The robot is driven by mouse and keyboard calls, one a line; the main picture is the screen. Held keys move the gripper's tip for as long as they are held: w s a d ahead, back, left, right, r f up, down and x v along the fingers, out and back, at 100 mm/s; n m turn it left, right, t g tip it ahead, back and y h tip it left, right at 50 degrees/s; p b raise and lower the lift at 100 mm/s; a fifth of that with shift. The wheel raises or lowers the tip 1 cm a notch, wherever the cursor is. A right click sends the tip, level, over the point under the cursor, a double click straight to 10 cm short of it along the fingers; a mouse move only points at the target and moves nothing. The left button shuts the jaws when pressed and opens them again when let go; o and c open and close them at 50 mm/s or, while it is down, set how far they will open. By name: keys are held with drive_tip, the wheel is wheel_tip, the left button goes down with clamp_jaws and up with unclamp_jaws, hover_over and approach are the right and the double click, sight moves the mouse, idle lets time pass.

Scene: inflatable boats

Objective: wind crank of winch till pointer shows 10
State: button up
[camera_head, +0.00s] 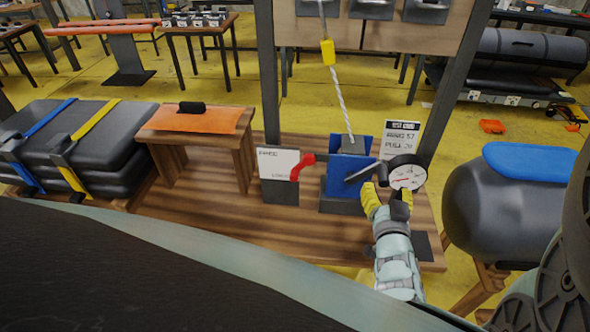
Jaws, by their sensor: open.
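The winch (337,190) is a blue block on a dark base, on a wooden platform. A white rope rises from it to a yellow fitting (328,52). A dark bar (361,172) slants across its right side, perhaps the crank; a curved red handle (302,167) is at its left. A round white gauge (408,177) stands to the right, its red pointer lying to the left; the numbers are too small to read. My gripper (387,197) is open and empty, just below the dark bar and in front of the gauge. Contact cannot be told.
A white card (278,163) stands left of the winch, and a printed sign (401,137) behind the gauge. Dark posts flank the platform (270,237). A small orange-topped bench (197,119) is at left. A grey and blue tube (510,205) is close on the right.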

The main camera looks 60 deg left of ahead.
sight(382, 171)
drive_tip(key=b+x, duration=0.2)
drive_tip(key=x, duration=0.5)
drive_tip(key=shift+s+a, duration=0.1)
drive_tip(key=shift+a, duration=0.1)
drive_tip(key=shift+c, duration=0.2)
drive_tip(key=shift+d, duration=0.2)
clamp_jaws()
